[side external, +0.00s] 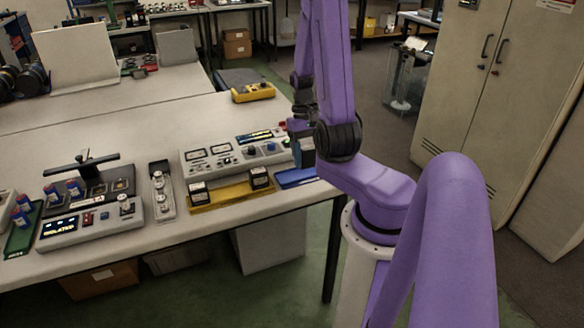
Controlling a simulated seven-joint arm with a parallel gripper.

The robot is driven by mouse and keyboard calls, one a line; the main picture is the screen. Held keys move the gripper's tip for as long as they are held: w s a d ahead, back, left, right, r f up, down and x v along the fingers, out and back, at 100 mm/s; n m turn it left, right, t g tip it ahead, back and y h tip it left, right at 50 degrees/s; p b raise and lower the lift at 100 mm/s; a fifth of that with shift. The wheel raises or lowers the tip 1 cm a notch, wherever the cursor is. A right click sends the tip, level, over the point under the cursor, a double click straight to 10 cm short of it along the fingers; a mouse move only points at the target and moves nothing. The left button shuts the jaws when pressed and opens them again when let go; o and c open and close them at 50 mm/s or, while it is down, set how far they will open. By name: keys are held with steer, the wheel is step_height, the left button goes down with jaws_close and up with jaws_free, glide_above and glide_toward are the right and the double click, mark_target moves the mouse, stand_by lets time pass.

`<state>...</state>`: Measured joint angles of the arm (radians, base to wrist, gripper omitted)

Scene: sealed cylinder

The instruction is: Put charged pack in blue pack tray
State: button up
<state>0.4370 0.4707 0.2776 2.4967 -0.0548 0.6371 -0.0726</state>
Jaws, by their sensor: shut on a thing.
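The blue pack tray (296,178) lies at the table's right front edge, its right end close to my arm. My gripper (301,128) points down above the back of this tray, partly hidden by my wrist. It is shut on a dark pack (304,152), which hangs upright over the tray area. I cannot tell whether the pack touches the tray. The pack's label and charge state cannot be read from here.
A yellow tray (232,197) with two black-and-white packs stands left of the blue tray. A grey instrument panel (222,158) with meters and knobs is behind it. Left are a console (88,227) and a green tray (22,240) with blue-and-red cylinders. A yellow device (253,93) sits at the back.

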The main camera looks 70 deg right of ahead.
steer(key=w+d+f, duration=0.6)
steer(key=f, duration=0.1)
steer(key=shift+w+f, duration=0.1)
steer(key=shift+w, duration=0.3)
steer(key=shift+w+d+f, duration=0.35)
steer(key=shift+w+f, duration=0.05)
steer(key=shift+f, duration=1.7)
steer(key=shift+f, duration=0.1)
steer(key=o, duration=1.3)
